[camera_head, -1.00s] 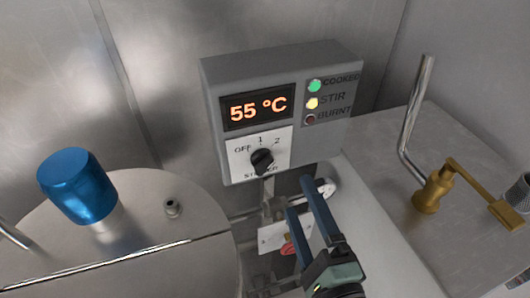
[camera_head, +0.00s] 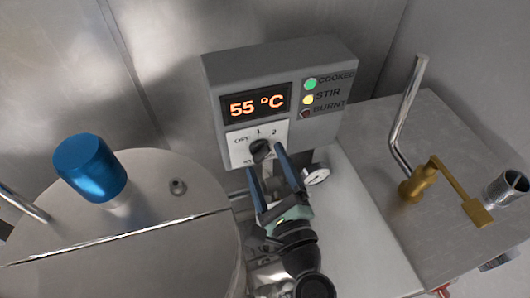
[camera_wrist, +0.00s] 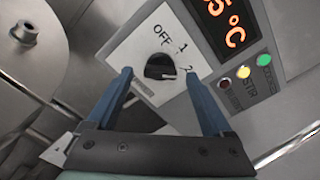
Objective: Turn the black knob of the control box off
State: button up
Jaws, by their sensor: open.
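The grey control box (camera_head: 281,62) stands behind my gripper with its display at 55 °C. Its black knob (camera_head: 259,150) sits on a white plate marked OFF, 1 and 2. In the wrist view the black knob (camera_wrist: 160,67) shows between and beyond my finger tips, with its light pointer mark towards the 2. My gripper (camera_head: 265,158) is open and empty, its two blue fingers pointing at the knob from the front. The fingers also show in the wrist view (camera_wrist: 158,76), one on each side of the knob. I cannot tell whether they touch it.
A round metal vessel lid (camera_head: 150,205) with a blue cylindrical knob (camera_head: 90,168) is at the left. A metal box (camera_head: 440,165) with a brass handle (camera_head: 417,184) stands at the right.

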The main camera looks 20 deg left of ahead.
jog(key=shift+x, duration=0.8)
grip_shut()
